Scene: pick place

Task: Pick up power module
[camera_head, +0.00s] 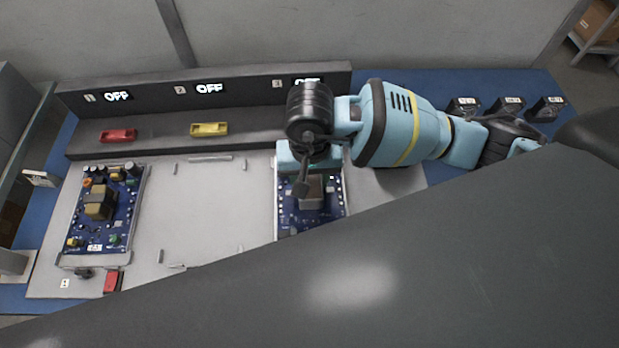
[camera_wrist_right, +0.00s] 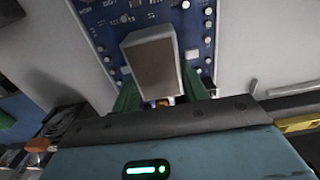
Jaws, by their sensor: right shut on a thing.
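A power module, a blue circuit board (camera_head: 290,212) with a large block-shaped part on it, lies at the right slot of the light grey fixture plate; it also shows in the right wrist view (camera_wrist_right: 108,12). My right gripper (camera_head: 310,160) is over its far end, pointing down. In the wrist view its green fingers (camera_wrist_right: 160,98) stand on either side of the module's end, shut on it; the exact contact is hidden. A similar blue module (camera_head: 122,212) with a tan transformer lies at the left slot. My left gripper is not in view.
A dark ledge behind the plate carries several "OFF" displays (camera_head: 209,88), a red tray (camera_head: 118,135) and a yellow tray (camera_head: 209,129). The plate's middle slot (camera_head: 200,210) is empty. Several small dark devices (camera_head: 463,107) stand at the back right. A dark shape covers the lower right.

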